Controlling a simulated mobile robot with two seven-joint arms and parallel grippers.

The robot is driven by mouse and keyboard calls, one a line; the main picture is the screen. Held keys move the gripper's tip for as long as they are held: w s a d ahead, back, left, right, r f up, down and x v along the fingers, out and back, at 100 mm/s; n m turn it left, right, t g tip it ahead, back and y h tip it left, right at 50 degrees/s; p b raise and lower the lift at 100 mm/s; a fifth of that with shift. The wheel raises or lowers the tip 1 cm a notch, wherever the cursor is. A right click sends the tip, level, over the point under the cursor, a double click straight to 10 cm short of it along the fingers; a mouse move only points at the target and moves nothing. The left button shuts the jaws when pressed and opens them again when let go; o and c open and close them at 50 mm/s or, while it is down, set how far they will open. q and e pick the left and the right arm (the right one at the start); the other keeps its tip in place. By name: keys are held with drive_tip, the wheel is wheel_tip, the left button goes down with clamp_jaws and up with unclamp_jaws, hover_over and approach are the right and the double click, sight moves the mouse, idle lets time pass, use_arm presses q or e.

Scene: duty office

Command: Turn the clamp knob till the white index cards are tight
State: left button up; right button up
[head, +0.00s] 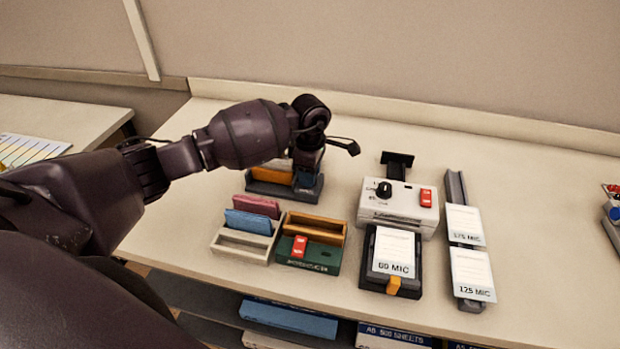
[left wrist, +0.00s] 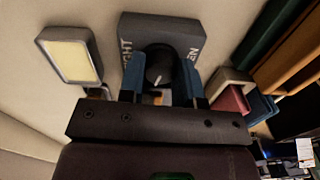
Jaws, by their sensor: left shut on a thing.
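The clamp is a dark grey block; it stands at the back of the desk in the head view (head: 268,189), partly hidden by my left arm. In the left wrist view its plate (left wrist: 160,28) has pale lettering, partly covered, reading "GHT" and "EN". Its round black knob (left wrist: 157,62) has a white pointer mark. My left gripper (left wrist: 161,88) has its blue fingertips on either side of the knob and is shut on it. It also shows in the head view (head: 307,162), above the clamp. My right gripper is out of view.
In front stand a pale card tray (head: 240,246) and a green block (head: 308,257) with a red switch. A white laminator-like box (head: 398,208), a black "60 MIC" holder (head: 372,272) and a "175/125 MIC" rack (head: 455,190) stand right.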

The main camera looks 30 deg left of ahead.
use_arm(q)
drive_tip(key=shift+f+m+b, duration=0.25)
drive_tip(key=shift+m+b, duration=0.4)
drive_tip(key=shift+m, duration=0.25)
drive_tip(key=shift+m+b, duration=0.55)
drive_tip(key=shift+m, duration=0.05)
drive_tip(key=shift+r+m+b, duration=0.2)
drive_tip(key=shift+m+b, duration=0.5)
drive_tip(key=shift+m, duration=0.3)
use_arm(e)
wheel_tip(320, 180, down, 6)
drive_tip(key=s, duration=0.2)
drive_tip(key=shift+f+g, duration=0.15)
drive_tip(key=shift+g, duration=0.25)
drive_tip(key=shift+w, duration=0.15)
use_arm(q)
drive_tip(key=o, duration=0.7)
drive_tip(key=shift+o, duration=1.1)
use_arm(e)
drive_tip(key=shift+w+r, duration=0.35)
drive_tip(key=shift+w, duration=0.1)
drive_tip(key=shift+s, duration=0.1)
